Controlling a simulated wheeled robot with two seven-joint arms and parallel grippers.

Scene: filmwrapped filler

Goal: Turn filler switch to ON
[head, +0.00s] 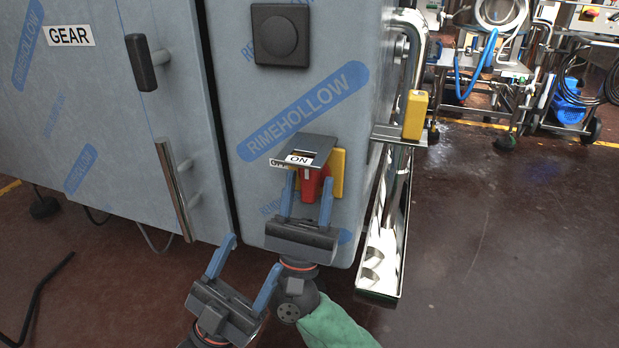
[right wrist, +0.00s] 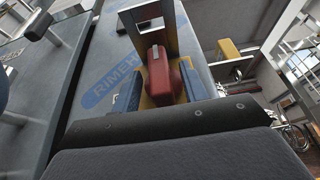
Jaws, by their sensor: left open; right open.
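The filler switch (head: 312,184) is a red knob on a yellow plate (head: 338,172), low on the grey wrapped cabinet front. A metal hood with an ON label (head: 300,158) juts out over it. My right gripper (head: 306,196) is open in front of the switch, with one blue finger on each side of the red knob. The right wrist view shows the red knob (right wrist: 160,75) between the blue fingers; whether they touch it I cannot tell. My left gripper (head: 243,270) is open and empty, lower left, in front of the cabinet's lower edge.
A door labelled GEAR (head: 69,35) has a black latch (head: 141,62) and a metal bar handle (head: 174,188) to the left. A black square knob (head: 280,34) sits above. A yellow block (head: 415,115) and metal chute (head: 385,262) stand right. Open floor (head: 500,220) lies further right.

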